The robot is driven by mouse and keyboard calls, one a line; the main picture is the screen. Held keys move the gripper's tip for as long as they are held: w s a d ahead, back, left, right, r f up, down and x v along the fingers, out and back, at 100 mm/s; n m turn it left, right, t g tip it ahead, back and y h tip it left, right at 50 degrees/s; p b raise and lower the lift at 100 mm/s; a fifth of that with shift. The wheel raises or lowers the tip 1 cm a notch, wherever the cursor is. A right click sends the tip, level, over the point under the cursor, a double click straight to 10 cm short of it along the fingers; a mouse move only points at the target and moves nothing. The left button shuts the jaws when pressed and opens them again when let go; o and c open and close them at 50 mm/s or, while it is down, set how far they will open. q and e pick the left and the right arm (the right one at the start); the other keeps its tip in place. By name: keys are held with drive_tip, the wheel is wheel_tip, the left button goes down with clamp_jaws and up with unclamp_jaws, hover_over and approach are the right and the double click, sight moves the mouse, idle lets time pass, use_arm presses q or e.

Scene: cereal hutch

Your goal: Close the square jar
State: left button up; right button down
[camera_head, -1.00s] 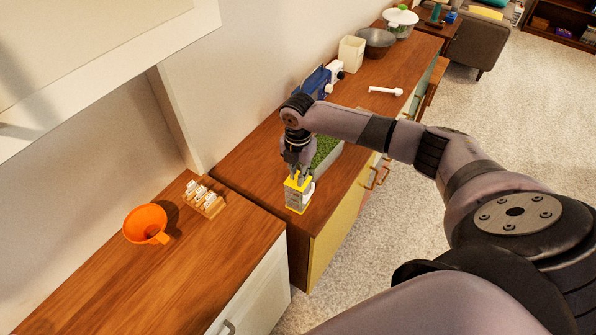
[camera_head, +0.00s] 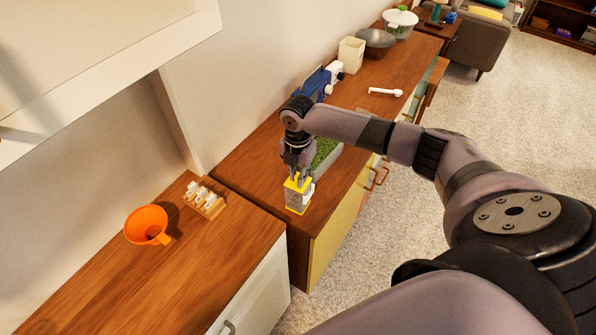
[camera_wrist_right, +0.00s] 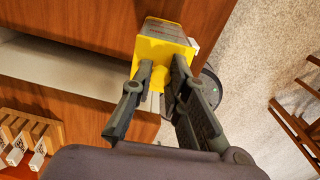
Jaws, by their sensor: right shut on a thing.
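The square jar (camera_head: 297,201) stands at the near end of the far wooden counter, close to its front edge. It has a clear, greyish body and a yellow part at the top. My right gripper (camera_head: 298,178) is right above it, pointing down, its fingers at the yellow part. In the right wrist view, the fingers of my right gripper (camera_wrist_right: 163,80) are closed at the yellow part of the jar (camera_wrist_right: 160,50). Whether the lid is fully seated is hidden by the fingers. My left gripper is not in view.
A box of green grass-like stuff (camera_head: 324,150) stands just behind the jar, partly hidden by my arm. An orange funnel (camera_head: 147,224) and a small wooden rack (camera_head: 204,198) are on the nearer counter (camera_head: 130,290). A white scoop (camera_head: 385,91) lies farther back.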

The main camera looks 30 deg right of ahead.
idle(0.7)
drive_tip(key=c, duration=1.5)
unclamp_jaws()
drive_tip(key=shift+o, duration=0.3)
drive_tip(key=shift+o, duration=1.4)
